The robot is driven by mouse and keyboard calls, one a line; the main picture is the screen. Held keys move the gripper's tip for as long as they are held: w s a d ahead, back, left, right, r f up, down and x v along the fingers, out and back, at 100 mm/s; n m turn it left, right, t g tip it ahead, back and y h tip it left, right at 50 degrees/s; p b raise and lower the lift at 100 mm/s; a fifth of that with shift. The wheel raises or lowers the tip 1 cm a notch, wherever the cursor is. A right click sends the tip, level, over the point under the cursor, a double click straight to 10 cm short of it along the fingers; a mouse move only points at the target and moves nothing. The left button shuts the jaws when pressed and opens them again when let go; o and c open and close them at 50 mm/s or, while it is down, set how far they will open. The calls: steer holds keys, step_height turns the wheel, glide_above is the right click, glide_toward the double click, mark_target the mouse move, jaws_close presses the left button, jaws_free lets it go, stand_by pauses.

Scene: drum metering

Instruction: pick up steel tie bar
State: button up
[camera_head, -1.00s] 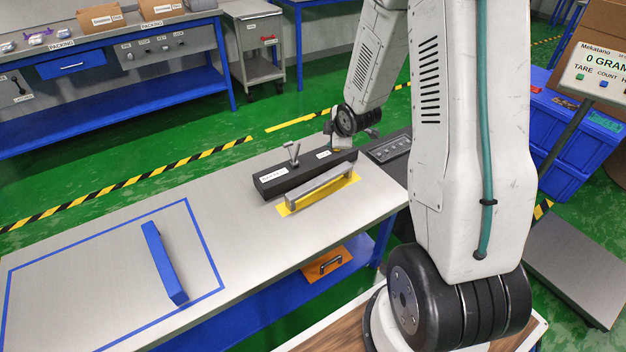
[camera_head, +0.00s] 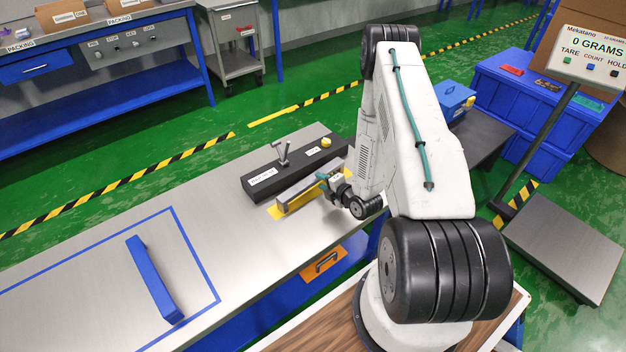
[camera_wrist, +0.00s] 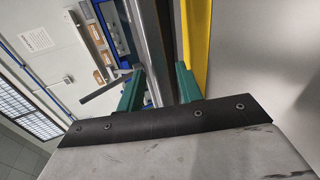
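The steel tie bar (camera_head: 302,193) is a grey bar with raised ends, lying on a yellow patch (camera_head: 276,212) on the metal bench. My gripper (camera_head: 325,181) is at the bar's right end, low over the bench; my wrist hides part of that end. In the wrist view my gripper (camera_wrist: 158,86) is open, its two green fingers apart. A long grey bar (camera_wrist: 150,50), which looks like the tie bar, runs between them. I see no clear contact on either side. The yellow strip (camera_wrist: 197,38) shows beyond the right finger.
A black fixture (camera_head: 265,184) with a lever and a yellow knob stands just behind the bar. A blue bar (camera_head: 154,280) lies inside a blue taped outline at the left of the bench. The bench between them is clear. A scale display (camera_head: 590,50) stands at right.

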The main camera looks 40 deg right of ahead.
mark_target(308, 178)
steer(key=w, duration=0.2)
steer(key=w+a+f, duration=0.1)
steer(key=w, duration=0.1)
steer(key=w+a+f, duration=0.1)
steer(key=w, duration=0.1)
steer(key=shift+w+a, duration=0.15)
jaws_close()
